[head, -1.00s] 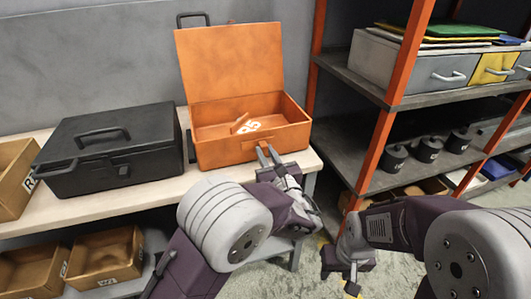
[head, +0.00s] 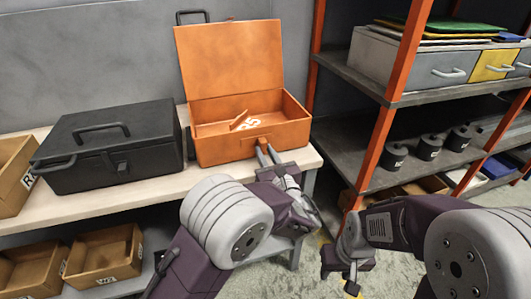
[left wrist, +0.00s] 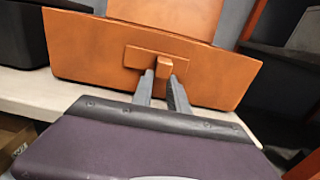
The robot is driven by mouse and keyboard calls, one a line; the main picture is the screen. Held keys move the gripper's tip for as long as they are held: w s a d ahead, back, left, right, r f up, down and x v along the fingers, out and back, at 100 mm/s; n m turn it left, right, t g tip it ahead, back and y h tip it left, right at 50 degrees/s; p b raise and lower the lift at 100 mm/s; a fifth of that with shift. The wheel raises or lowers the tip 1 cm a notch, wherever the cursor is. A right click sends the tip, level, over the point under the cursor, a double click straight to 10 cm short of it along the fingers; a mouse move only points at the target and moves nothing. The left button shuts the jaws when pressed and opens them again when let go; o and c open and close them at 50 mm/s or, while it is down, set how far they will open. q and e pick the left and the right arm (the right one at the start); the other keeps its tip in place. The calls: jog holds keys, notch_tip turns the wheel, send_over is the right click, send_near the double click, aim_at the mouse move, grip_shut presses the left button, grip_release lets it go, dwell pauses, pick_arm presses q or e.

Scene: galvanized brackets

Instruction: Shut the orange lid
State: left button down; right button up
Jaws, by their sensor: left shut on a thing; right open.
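The orange box (head: 222,149) stands on the bench with its orange lid (head: 230,60) open, raised upright at the back. A loose piece and white lettering show inside. My left gripper (head: 264,152) is at the middle of the box's front wall. In the left wrist view, its two fingers (left wrist: 160,88) are shut on the orange latch (left wrist: 150,60) on that wall, which is partly hidden between them. The lid also shows at the top of that view (left wrist: 165,15). My right gripper (head: 350,277) is open and empty, low at the right, well away from the box.
A closed black case (head: 112,150) stands left of the orange box. Open brown bins sit at the far left (head: 14,175) and on the lower shelf (head: 105,262). An orange-post shelf rack (head: 400,60) stands close on the right. The bench front (head: 130,200) is bare.

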pick_arm(q)
jog(key=shift+f, duration=0.55)
jog(key=c, duration=1.6)
grip_release()
jog(key=shift+c, duration=0.2)
jog(key=o, duration=0.4)
jog(key=shift+w+a, duration=0.1)
jog(key=shift+w, duration=0.05)
jog(key=shift+c, duration=0.2)
jog(key=shift+w, duration=0.1)
jog(key=shift+r, duration=0.2)
jog(key=shift+s, duration=0.3)
jog(key=p+v, duration=0.2)
jog(key=v, duration=0.6)
jog(key=shift+s+d, duration=0.25)
jog(key=shift+s, duration=0.05)
